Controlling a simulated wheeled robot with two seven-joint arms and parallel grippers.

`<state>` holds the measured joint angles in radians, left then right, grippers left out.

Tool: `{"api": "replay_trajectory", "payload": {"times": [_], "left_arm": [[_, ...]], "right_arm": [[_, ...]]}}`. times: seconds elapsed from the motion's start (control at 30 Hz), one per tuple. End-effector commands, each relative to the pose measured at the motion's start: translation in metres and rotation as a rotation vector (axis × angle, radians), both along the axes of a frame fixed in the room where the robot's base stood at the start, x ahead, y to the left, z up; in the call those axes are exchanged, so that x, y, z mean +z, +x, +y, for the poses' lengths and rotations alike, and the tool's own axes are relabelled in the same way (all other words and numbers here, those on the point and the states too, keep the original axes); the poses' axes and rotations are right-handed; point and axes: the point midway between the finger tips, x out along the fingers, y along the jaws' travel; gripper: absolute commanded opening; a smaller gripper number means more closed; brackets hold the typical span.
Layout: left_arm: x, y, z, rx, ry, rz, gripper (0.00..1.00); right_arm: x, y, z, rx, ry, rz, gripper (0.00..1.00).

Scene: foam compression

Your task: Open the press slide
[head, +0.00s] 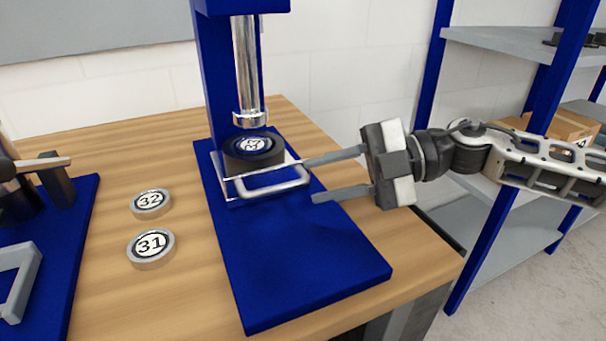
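The blue press (290,265) stands on the wooden table, with a shiny vertical ram (247,65) above its base. The press slide is a metal plate with a looped silver handle (275,190) facing the front. A dark round piece with a numbered label (255,147) sits on the slide under the ram. My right gripper (310,180) comes in from the right with its two fingers spread apart. One fingertip is close to the handle's right end and the other is in front of it; I cannot tell whether they touch. My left gripper is not in view.
Two metal discs marked 32 (151,203) and 31 (151,248) lie on the table (185,300) left of the press. Another blue-based device (75,240) stands at the left edge. A blue-post shelf (500,60) with a cardboard box (570,126) is at the right.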

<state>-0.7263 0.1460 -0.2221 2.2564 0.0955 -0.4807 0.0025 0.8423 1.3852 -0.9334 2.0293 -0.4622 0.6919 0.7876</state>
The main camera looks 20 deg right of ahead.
Motion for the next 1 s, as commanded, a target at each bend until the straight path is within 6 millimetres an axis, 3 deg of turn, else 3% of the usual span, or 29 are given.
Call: {"api": "replay_trajectory", "payload": {"times": [0.2, 0.6, 0.73, 1.0], "left_arm": [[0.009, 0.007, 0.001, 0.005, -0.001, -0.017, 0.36], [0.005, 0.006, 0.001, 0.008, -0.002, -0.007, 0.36], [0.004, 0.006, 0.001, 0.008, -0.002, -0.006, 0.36], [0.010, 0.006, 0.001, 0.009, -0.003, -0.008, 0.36]], "right_arm": [[-0.005, 0.008, 0.028, 0.001, 0.002, 0.000, 0.32], [-0.008, 0.011, 0.034, -0.001, -0.001, 0.000, 0.32], [-0.008, 0.011, 0.034, -0.001, -0.001, 0.000, 0.00], [-0.006, 0.012, 0.037, 0.006, 0.000, 0.000, 0.00]]}}
